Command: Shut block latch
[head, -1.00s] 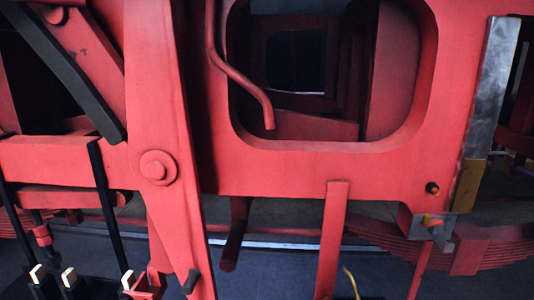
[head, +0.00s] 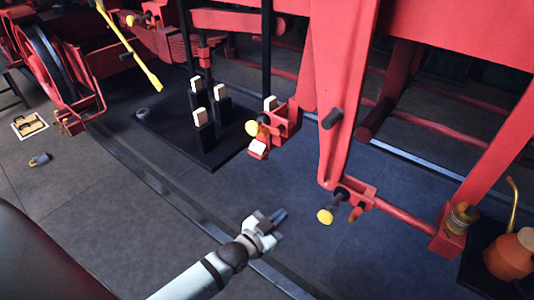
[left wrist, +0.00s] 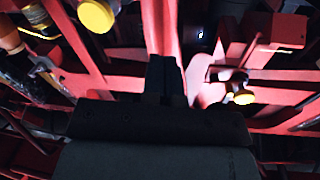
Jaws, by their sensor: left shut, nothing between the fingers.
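Two red brackets with yellow knobs show in the head view, and I cannot tell which is the block latch. One red bracket (head: 283,122) is at the frame's lower end, with a yellow knob (head: 252,128) and a small white-faced piece (head: 258,149). The other bracket (head: 357,191) is at the foot of a red lever, with a yellow knob (head: 325,216). My left gripper (head: 279,216) is shut and empty, left of the lower knob and apart from it. Its dark fingers (left wrist: 166,78) show in the left wrist view, with a large yellow knob (left wrist: 97,15) at upper left and another (left wrist: 243,97) at right. My right gripper is out of view.
A black base (head: 206,148) with white-topped posts stands behind my left gripper. A rail (head: 180,198) runs along the floor. An orange oil can (head: 511,252) stands at the right. A long yellow-ended bar (head: 140,65) is at upper left. The dark floor around my gripper is clear.

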